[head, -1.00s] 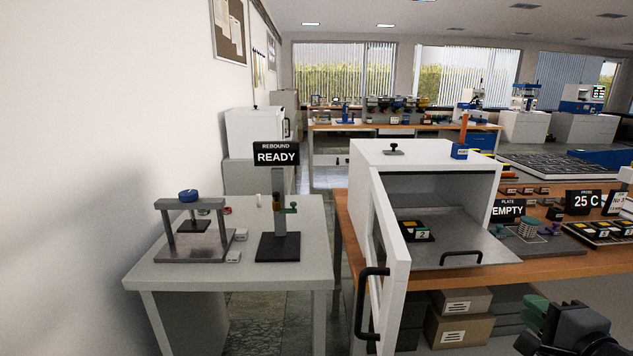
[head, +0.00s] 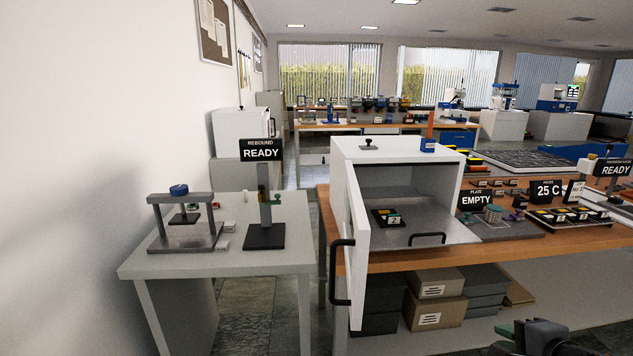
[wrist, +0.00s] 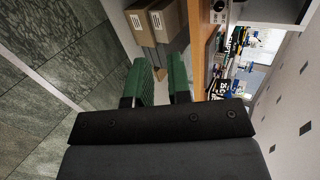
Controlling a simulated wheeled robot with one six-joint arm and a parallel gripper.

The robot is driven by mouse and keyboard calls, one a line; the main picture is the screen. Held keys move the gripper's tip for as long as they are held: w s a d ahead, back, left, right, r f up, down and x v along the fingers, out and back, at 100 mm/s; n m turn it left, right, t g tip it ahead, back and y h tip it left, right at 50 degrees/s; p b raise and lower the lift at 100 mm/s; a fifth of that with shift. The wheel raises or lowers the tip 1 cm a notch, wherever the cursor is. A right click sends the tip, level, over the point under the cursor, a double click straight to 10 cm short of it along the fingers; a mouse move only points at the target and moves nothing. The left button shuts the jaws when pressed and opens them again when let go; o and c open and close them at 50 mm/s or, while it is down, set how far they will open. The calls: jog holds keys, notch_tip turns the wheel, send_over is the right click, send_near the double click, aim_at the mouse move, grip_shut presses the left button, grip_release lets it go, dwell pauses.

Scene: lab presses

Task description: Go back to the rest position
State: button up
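My gripper (wrist: 158,75) shows in the wrist view with two green fingers apart and nothing between them. In the head view only a small part of my gripper (head: 510,332) shows at the bottom edge, right of centre, in front of the bench and low down. The wrist view is turned sideways, with floor tiles at left and cardboard boxes (wrist: 167,20) beyond the fingers. No object is held.
A white chamber (head: 400,150) stands on the wooden bench (head: 385,263), its door (head: 357,250) swung open towards me. A grey table (head: 215,256) with a rebound stand (head: 265,215) is at left. Boxes sit under the bench.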

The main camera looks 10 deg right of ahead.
jog(key=w+a+r+n+g+p, duration=0.2)
jog(key=a+n, duration=0.4)
jog(key=a, duration=0.3)
jog(key=w+a+r+n+g+p, duration=0.2)
jog(key=a+n+g+p, duration=0.1)
jog(key=a+n+p, duration=0.2)
jog(key=w+a+r+n+g+y+p, duration=0.1)
jog(key=w+a+n+g+p, duration=0.1)
jog(key=a+n, duration=0.7)
jog(key=a+g+p, duration=0.1)
jog(key=a+p, duration=0.1)
jog(key=a, duration=0.2)
jog(key=shift+w+r, duration=0.2)
jog(key=shift+r, duration=0.2)
